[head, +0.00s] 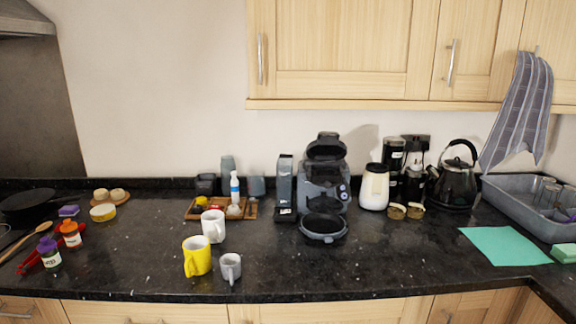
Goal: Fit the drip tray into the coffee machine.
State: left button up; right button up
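Neither of my grippers is in the head view.
Left are a wooden tray (193,213), a white mug (213,226), a yellow mug (197,257) and a grey mug (231,267). The front counter between grey mug and teal mat (504,246) is clear.

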aim_at(326, 228)
jog(key=i+j, duration=0.15)
jog(key=j, duration=0.15)
jog(key=i+j, duration=0.35)
jog(key=j, duration=0.3)
jog(key=i+j+z, duration=0.1)
jog(key=i+j, duration=0.1)
jog(key=j, duration=0.1)
